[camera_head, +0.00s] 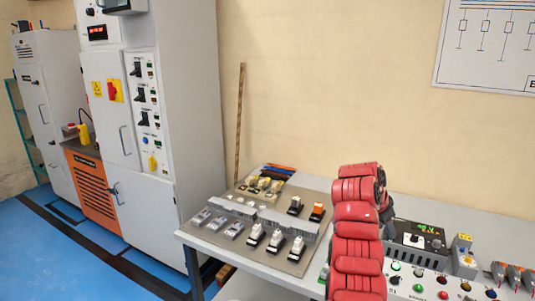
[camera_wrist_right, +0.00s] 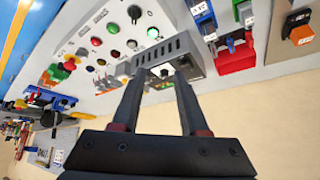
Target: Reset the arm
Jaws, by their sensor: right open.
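My right arm (camera_head: 357,235), with red padded segments, rises from the bottom edge in the head view, in front of the workbench. Its gripper is mostly hidden behind the arm there. In the right wrist view my right gripper (camera_wrist_right: 158,80) shows two dark, parallel fingers. They are apart, with nothing held between them. They point toward a grey power-supply-like box (camera_wrist_right: 172,65) and a light control panel (camera_wrist_right: 105,45) with coloured buttons. I cannot tell the exact distance to them. My left gripper is in neither view.
The workbench (camera_head: 255,272) carries a grey board (camera_head: 284,255) with several small switches and connectors. A display unit (camera_head: 417,236) stands right of the arm, close to it. Tall grey cabinets (camera_head: 190,100) stand at the left. The blue floor (camera_head: 55,255) is open at the lower left.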

